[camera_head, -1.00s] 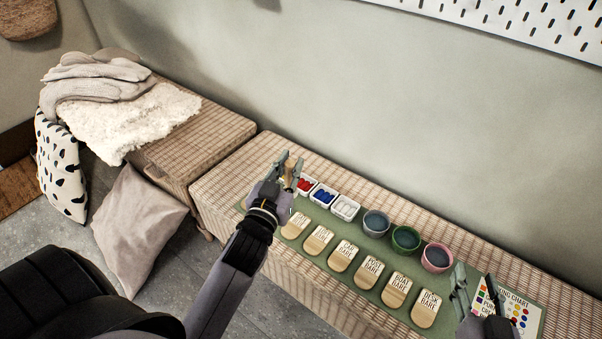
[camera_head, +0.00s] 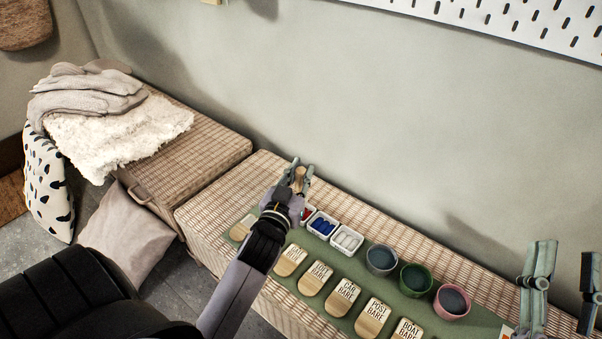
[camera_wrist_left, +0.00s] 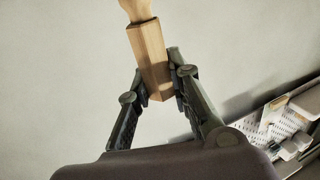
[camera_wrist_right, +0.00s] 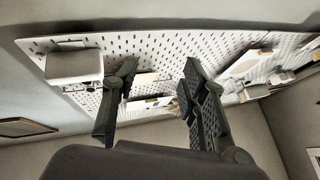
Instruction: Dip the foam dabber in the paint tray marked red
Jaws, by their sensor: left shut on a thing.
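My left gripper (camera_head: 301,175) is shut on the wooden handle of the dabber (camera_wrist_left: 150,62), above the back of the bench. The handle's pale end shows between the fingers in the head view; the foam end cannot be made out. The red paint tray (camera_head: 308,213) is a small white tray, partly hidden behind my left gripper. The dabber appears above it; I cannot tell the height. Beside it stand a blue paint tray (camera_head: 322,226) and a white paint tray (camera_head: 347,240). My right gripper (camera_head: 562,262) is open and empty, raised at the right.
Grey (camera_head: 381,261), green (camera_head: 416,281) and pink (camera_head: 451,303) cups stand right of the trays. Several wooden tags (camera_head: 342,299) lie in front on the green mat (camera_head: 395,305). A pegboard (camera_wrist_right: 150,70) hangs on the wall. A second bench (camera_head: 190,165) holds blankets.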

